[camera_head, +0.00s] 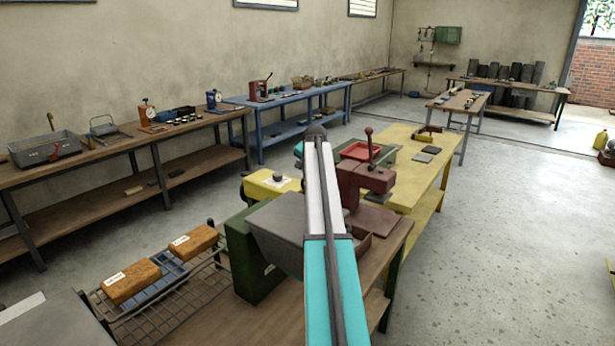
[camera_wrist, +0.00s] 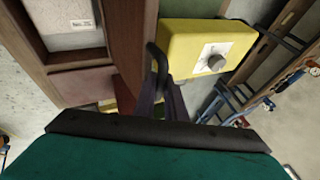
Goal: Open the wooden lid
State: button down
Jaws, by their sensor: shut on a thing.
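In the wrist view a brown wooden board (camera_wrist: 126,38), seen nearly edge-on, runs down the upper middle; it looks like the wooden lid. A dark curved handle (camera_wrist: 153,56) stands beside its right side. My gripper (camera_wrist: 164,104) is shut on this handle; its fingers are dark and partly hidden by the black-edged green shape below. Left of the board are wooden-walled compartments (camera_wrist: 29,42), one with a pale, labelled piece (camera_wrist: 68,20). In the head view my arm hides the gripper and the lid, so I cannot tell there how far it is tilted.
A yellow box with a dial (camera_wrist: 208,48) is close on the right; it also shows in the head view (camera_head: 265,184). A red-brown press (camera_head: 366,181) and a green machine (camera_head: 240,245) stand near my arm. Open floor (camera_head: 500,230) lies to the right.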

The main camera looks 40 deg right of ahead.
jog(key=c, duration=1.8)
grip_release()
jog(key=shift+a+f, duration=0.1)
jog(key=shift+f, duration=0.4)
jog(key=shift+s, duration=0.1)
jog(key=shift+s+r, duration=0.1)
jog(key=shift+b+v, duration=0.55)
jog(key=shift+v, duration=0.45)
jog(key=v, duration=0.4)
jog(key=b+v, duration=0.1)
jog(key=v, duration=0.3)
jog(key=b+v, duration=0.1)
jog(key=v, duration=0.3)
jog(key=shift+w+r, duration=0.3)
jog(key=shift+r, duration=0.05)
jog(key=shift+s, duration=0.1)
